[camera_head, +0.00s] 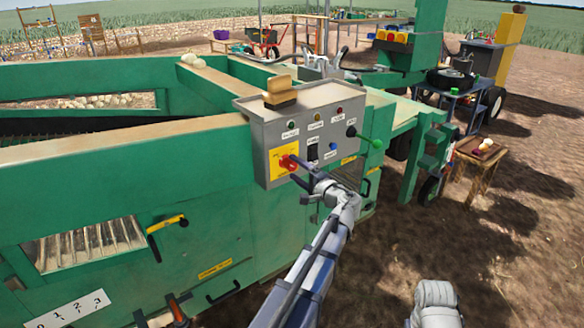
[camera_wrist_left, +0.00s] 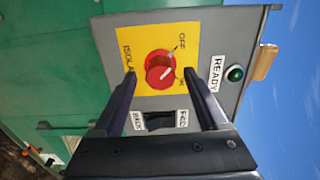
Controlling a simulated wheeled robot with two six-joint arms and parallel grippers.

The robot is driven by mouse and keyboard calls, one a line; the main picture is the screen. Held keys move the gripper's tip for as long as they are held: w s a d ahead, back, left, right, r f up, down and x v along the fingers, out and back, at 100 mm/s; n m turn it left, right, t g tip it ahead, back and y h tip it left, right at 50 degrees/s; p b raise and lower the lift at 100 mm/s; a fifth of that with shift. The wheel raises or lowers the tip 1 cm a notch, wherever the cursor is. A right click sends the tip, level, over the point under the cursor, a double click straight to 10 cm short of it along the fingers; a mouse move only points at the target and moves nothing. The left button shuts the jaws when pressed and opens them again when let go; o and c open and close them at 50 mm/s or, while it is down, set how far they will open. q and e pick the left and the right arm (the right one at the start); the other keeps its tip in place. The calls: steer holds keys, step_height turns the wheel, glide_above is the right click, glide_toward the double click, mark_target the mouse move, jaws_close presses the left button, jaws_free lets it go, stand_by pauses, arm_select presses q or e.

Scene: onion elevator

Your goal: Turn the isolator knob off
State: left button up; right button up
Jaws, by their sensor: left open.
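The red isolator knob (camera_head: 288,162) sits on a yellow plate (camera_head: 276,170) at the lower left of the grey control box (camera_head: 262,135). My left gripper (camera_head: 300,172) is in front of the panel, just right of the knob. In the left wrist view its fingers (camera_wrist_left: 160,82) are open, one on each side of the knob, with gaps on both sides. Contact with the knob is not visible. My right gripper is not in view.
A black rocker switch (camera_wrist_left: 160,121) lies close beside the yellow plate. A green ready lamp (camera_wrist_left: 236,74) is on the panel. A dark lever with a green knob (camera_head: 351,132) sticks out at the right. A brush (camera_head: 280,91) rests on top of the box.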

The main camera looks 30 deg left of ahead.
arm_select(q)
steer(key=shift+v, duration=2.65)
steer(key=s+d+g+h+p, duration=0.3)
steer(key=s+d+h+p, duration=0.4)
steer(key=d, duration=0.8)
steer(key=s+d+g+h+p, duration=0.4)
steer(key=s+d+h+p, duration=0.4)
steer(key=s+d+p, duration=0.6)
steer(key=s+d, duration=0.1)
steer(key=s, duration=0.2)
steer(key=shift+s+f+n, duration=0.2)
steer(key=shift+n, duration=0.1)
